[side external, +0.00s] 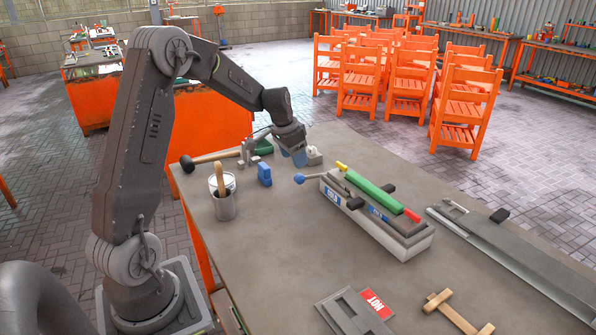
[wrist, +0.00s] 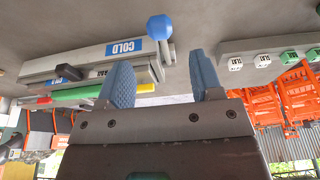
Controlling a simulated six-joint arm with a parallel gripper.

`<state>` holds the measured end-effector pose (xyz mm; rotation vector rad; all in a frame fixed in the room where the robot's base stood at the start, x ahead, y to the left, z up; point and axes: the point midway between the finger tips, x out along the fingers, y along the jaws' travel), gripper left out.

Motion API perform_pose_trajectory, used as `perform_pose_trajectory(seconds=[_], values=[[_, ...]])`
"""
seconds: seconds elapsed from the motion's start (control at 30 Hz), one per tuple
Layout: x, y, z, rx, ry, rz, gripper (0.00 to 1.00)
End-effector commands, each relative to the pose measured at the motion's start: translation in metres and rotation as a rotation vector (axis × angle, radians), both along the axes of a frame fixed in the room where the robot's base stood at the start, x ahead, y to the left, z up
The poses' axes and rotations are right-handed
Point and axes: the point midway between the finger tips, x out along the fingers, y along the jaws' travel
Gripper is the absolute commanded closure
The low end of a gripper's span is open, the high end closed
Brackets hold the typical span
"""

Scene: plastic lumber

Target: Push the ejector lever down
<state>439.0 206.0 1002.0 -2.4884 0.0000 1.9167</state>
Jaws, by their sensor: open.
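A long pale mould unit (side external: 385,228) lies on the table, with a green bar (side external: 370,193) and dark parts on top. A lever with a blue ball knob (side external: 299,178) sticks out from its left end, roughly level. In the wrist view, the blue ball knob (wrist: 160,27) and its grey rod show beside the unit's blue COLD label (wrist: 124,48). My gripper (side external: 298,158) is open and empty, behind the knob in the side view. In the wrist view, the two blue fingers of my gripper (wrist: 163,84) are spread, apart from the knob and rod.
A long metal channel (side external: 520,252) lies right. A HOT-marked plate (side external: 350,313) and wooden pieces (side external: 455,313) lie in front. The near-left table is clear.

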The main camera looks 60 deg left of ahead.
Motion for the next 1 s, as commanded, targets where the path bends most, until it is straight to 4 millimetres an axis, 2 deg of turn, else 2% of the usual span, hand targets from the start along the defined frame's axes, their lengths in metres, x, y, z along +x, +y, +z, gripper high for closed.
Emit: perform_pose_trajectory(seconds=[0.03, 0.2, 0.57, 0.77, 0.87, 1.0], values=[[-0.002, 0.0, 0.009, 0.002, -0.002, 0.001, 0.4], [-0.007, 0.0, 0.026, 0.001, 0.0, 0.0, 0.4], [-0.008, 0.0, 0.03, 0.0, 0.001, 0.001, 0.4], [-0.005, 0.001, 0.034, -0.029, 0.012, 0.085, 0.6], [0.0, 0.002, 0.04, -0.077, 0.037, 0.239, 0.69], [0.007, 0.005, 0.053, -0.155, 0.091, 0.55, 0.83]])
